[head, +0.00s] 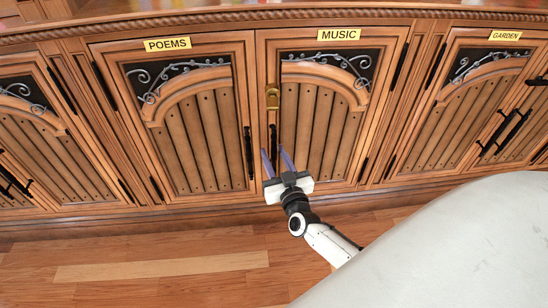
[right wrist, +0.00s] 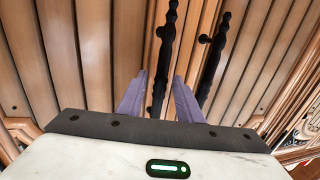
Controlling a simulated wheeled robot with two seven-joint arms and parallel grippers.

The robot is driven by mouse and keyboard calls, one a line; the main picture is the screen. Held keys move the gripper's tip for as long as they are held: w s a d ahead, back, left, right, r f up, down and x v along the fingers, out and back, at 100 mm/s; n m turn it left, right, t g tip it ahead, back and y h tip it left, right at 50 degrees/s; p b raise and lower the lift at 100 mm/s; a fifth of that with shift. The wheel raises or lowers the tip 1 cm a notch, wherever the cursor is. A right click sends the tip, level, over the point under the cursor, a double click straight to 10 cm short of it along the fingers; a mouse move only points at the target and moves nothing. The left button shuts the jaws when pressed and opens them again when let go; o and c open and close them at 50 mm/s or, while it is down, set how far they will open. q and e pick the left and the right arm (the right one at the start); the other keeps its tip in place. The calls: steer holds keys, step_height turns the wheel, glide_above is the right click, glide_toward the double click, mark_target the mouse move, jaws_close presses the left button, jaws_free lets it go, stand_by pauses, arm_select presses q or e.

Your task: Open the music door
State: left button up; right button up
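The music door (head: 316,125) is shut, under its yellow MUSIC label (head: 339,34). Its black upright handle (head: 273,139) is near its left edge, with a brass fitting (head: 272,97) above. My right gripper (head: 277,153) is open in front of this handle, one finger to each side. In the right wrist view, the gripper (right wrist: 160,78) has its purple fingers apart and the music handle (right wrist: 168,35) shows between them. That view looks upside down. I cannot tell if a finger touches the handle. My left gripper is out of view.
The poems door (head: 191,125) is shut beside it. Its handle (head: 248,152) is close by, and in the right wrist view it is the bar (right wrist: 214,60) outside the fingers. The garden door (head: 480,110) is shut at right. The wooden floor (head: 160,268) is clear at lower left.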

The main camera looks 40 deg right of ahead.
steer(key=shift+w, duration=0.1)
jaws_close()
